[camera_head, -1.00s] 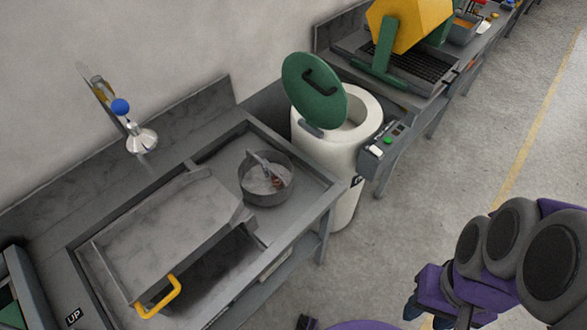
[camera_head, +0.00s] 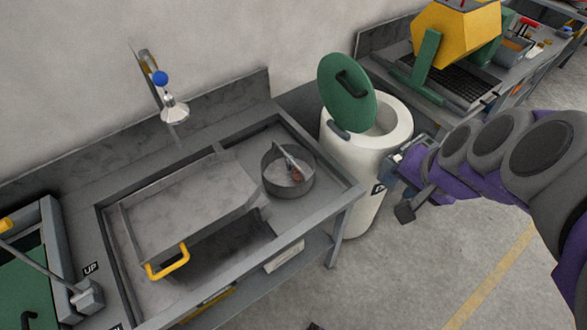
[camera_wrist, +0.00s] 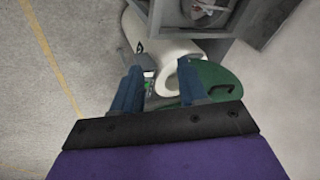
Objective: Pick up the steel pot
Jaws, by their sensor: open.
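The steel pot (camera_head: 287,183) is a round grey open vessel standing in the right part of the sink-like bench tray, with a handled tool leaning in it and a small copper-brown piece inside. In the wrist view the pot (camera_wrist: 208,10) is partly cut off at the top edge. My gripper (camera_head: 398,188) is to the right of the pot, in front of the white bin, apart from the pot. Its two blue fingers (camera_wrist: 160,88) are spread with nothing held between them in the wrist view.
A white bin (camera_head: 355,165) with a raised green lid (camera_head: 346,95) stands between the bench and a yellow drum machine (camera_head: 455,38). A grey sloped chute (camera_head: 190,205) with a yellow handle (camera_head: 168,266) lies left of the pot. The bench's right rim (camera_head: 345,190) lies between gripper and pot.

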